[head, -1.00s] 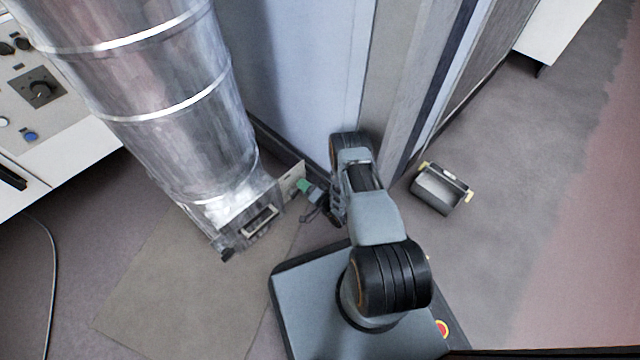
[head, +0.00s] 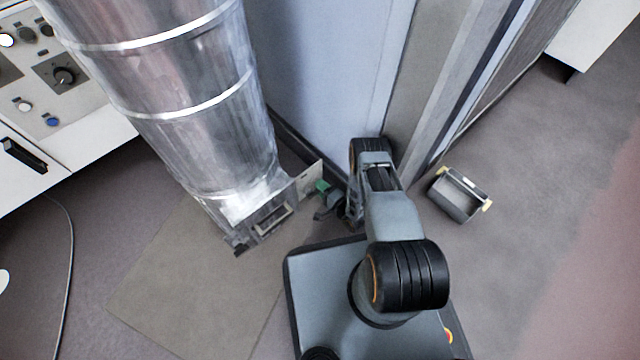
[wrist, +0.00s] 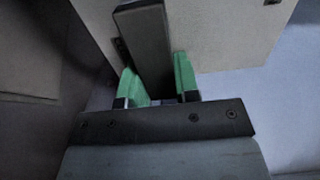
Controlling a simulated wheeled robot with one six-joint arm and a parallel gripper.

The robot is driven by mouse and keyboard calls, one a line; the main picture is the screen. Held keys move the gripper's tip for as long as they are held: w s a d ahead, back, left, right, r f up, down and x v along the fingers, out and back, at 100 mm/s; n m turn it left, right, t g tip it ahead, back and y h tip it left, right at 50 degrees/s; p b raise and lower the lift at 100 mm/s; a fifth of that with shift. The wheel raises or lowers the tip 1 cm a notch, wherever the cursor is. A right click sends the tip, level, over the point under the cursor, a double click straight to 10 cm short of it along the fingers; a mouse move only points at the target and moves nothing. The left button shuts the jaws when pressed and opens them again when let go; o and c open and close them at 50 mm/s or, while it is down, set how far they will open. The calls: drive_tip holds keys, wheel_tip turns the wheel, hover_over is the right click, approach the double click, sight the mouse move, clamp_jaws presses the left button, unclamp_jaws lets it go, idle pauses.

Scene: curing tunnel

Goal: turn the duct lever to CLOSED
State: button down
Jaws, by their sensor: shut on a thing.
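The duct lever (wrist: 148,45) is a dark flat bar in the wrist view, standing out from a pale plate (wrist: 215,30). My gripper (wrist: 158,85) has green fingers, one on each side of the lever, and is shut on it. In the head view my gripper (head: 322,187) is small, and its green fingertips are beside the plate at the duct's lower end. The silver duct (head: 190,110) comes down from the upper left. The lever is mostly hidden there by the plate and my gripper. I cannot read any OPEN or CLOSED mark.
A control cabinet (head: 70,85) with knobs stands at the left. A tall blue-grey panel (head: 330,70) stands behind the gripper. An open grey bin (head: 459,195) with pale handles is on the floor at the right. A flat mat (head: 190,290) lies under the duct's end.

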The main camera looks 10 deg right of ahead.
drive_tip(key=shift+d, duration=0.25)
drive_tip(key=c, duration=1)
unclamp_jaws()
drive_tip(key=shift+o, duration=0.8)
drive_tip(key=shift+a, duration=0.15)
